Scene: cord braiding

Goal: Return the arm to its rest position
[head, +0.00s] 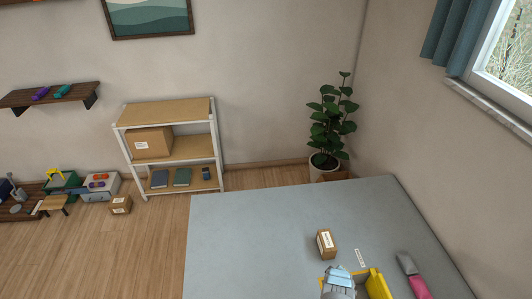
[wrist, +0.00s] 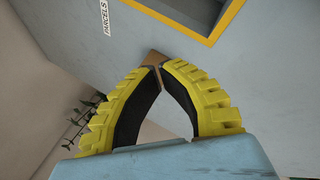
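My gripper (wrist: 159,67) shows in the wrist view with yellow, ridged fingers and black inner pads. The fingers curve inward and their tips meet; I see nothing held between them. In the head view, a pale grey part of my arm (head: 339,280) is at the bottom edge, over the tray, and the fingers cannot be made out.
A small brown parcel (head: 326,244) stands on the grey table (head: 260,240); part of it shows just beyond my fingertips (wrist: 152,56). A yellow-rimmed tray (head: 378,284) lies beside a PARCELS label (head: 360,258). A pink-handled tool (head: 413,276) lies right. The table's left side is clear.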

